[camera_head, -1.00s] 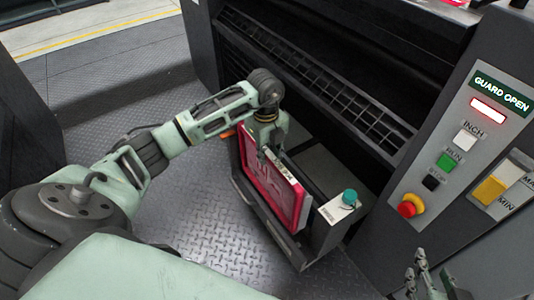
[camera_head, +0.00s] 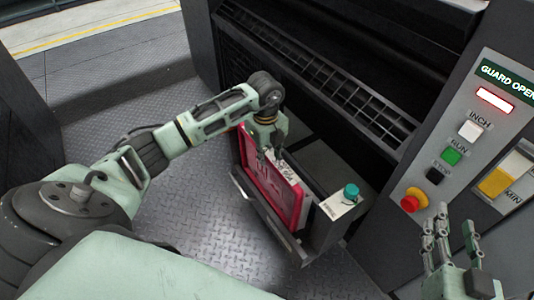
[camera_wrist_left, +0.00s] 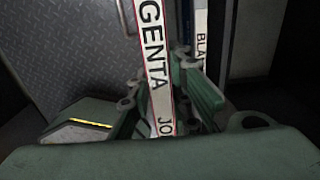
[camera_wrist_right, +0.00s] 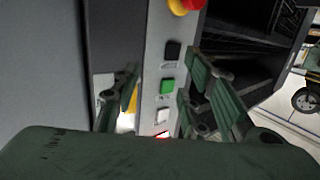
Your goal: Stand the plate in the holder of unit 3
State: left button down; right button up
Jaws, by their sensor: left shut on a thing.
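The magenta-red plate (camera_head: 268,185) is upright and slightly tilted at the dark holder (camera_head: 262,215), low on the front of the machine. My left gripper (camera_head: 270,152) is shut on the plate's upper edge. In the left wrist view the plate's white label strip (camera_wrist_left: 155,60), reading "GENTA JO", runs between the fingers (camera_wrist_left: 165,108). The plate's lower edge is close to the holder's front rail; I cannot tell whether it is seated. My right gripper (camera_head: 453,245) is empty and open at the lower right; its spread fingers also show in the right wrist view (camera_wrist_right: 162,105).
A second label strip reading "BLA" (camera_wrist_left: 201,40) stands behind the plate. The control panel (camera_head: 470,155) has a red emergency button (camera_head: 412,200). Tread-plate floor (camera_head: 190,225) is clear at the left.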

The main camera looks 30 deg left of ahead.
pick_arm(q)
jog(key=shift+f+b, duration=0.35)
jog(key=shift+f, duration=0.4)
jog(key=shift+f+b, duration=0.8)
jog(key=shift+f, duration=0.85)
pick_arm(e)
notch_tip(320, 180, up, 12)
jog(key=s+a+t+y, duration=0.1)
jog(key=t+y, duration=0.1)
jog(key=t, duration=0.4)
jog(key=shift+s+f, duration=0.2)
jog(key=shift+s, duration=0.15)
pick_arm(q)
jog(key=shift+f, duration=0.35)
jog(key=c, duration=1.5)
grip_release()
jog(key=shift+c, duration=0.2)
